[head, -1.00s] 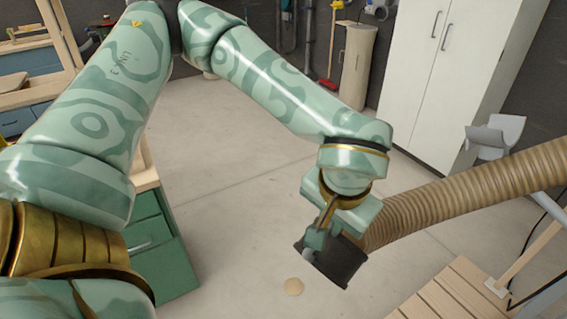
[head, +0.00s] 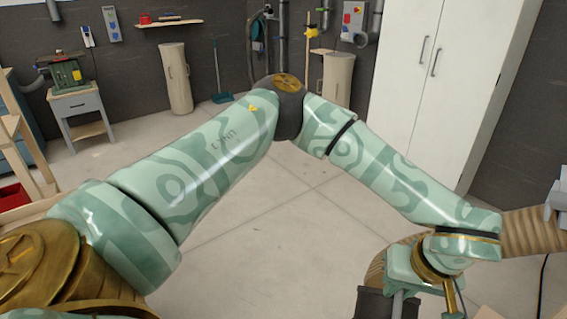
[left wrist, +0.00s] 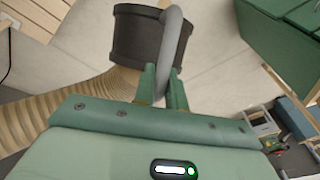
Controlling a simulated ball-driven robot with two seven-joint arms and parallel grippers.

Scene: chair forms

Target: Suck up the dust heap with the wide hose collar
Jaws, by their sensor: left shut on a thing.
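The wide hose collar (head: 374,303) is a black, round sleeve at the bottom edge of the head view, partly cut off. It shows more fully in the left wrist view (left wrist: 135,38), with a grey curved handle (left wrist: 182,35) on its side. The ribbed tan hose (head: 535,232) runs from it, also in the left wrist view (left wrist: 75,105). My left gripper (head: 397,300) is shut on the collar's handle; its green fingers (left wrist: 163,82) close around the grey bar. The dust heap is not visible in either current view. My right gripper is not in view.
A white cabinet (head: 450,80) stands at the back right. A machine on a grey stand (head: 85,115) and tan bins (head: 175,85) line the back wall. A green cabinet (left wrist: 285,40) shows in the left wrist view. The middle floor is clear.

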